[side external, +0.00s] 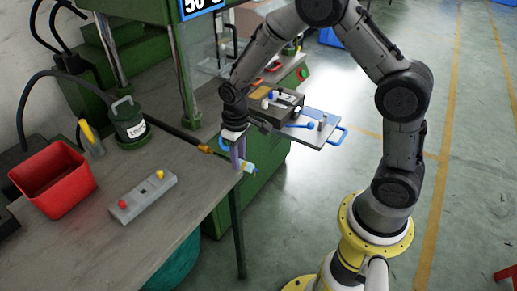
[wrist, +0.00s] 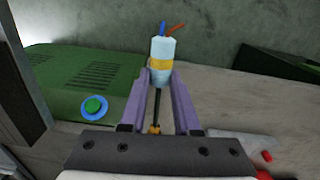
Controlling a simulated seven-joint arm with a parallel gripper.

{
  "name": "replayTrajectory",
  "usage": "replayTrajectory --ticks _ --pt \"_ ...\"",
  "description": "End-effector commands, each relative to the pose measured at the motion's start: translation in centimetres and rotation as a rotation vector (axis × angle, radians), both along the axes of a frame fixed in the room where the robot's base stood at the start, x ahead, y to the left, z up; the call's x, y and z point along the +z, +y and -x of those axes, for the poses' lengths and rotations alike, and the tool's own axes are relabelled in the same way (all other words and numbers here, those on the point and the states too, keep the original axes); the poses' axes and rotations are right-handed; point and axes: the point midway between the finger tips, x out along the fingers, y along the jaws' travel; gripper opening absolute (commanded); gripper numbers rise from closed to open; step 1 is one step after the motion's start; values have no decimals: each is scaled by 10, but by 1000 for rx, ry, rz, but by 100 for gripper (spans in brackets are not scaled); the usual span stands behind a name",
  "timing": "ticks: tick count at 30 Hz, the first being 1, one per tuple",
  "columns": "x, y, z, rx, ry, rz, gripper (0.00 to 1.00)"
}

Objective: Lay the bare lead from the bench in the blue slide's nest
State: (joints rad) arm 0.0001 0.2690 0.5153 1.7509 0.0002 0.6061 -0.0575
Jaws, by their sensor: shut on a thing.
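My gripper (side external: 240,158) has purple fingers and is shut on the lead (side external: 249,168). It is beside the bench's right edge, in front of the green press. In the wrist view the lead (wrist: 162,64) sits between the fingertips (wrist: 161,78). It is a pale blue cylinder with a yellow band, with blue and orange wire ends at the top and a dark cable running back between the fingers.
The bench (side external: 165,215) carries a red bin (side external: 52,181), a green pot (side external: 129,122) and a grey button box (side external: 143,198). The press column (side external: 182,70) stands behind my gripper. A dark block (side external: 284,105) stands by the slide.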

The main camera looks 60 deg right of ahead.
Motion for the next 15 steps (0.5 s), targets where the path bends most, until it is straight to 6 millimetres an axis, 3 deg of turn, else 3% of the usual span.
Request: replayTrajectory --ticks 5,7,11,15 --pt "8 -2 2 161 -3 0 0" --pt "16 -15 -1 213 -5 1 0" --pt "33 -53 -5 267 -5 1 0" --pt "52 -103 -4 277 -4 2 0"
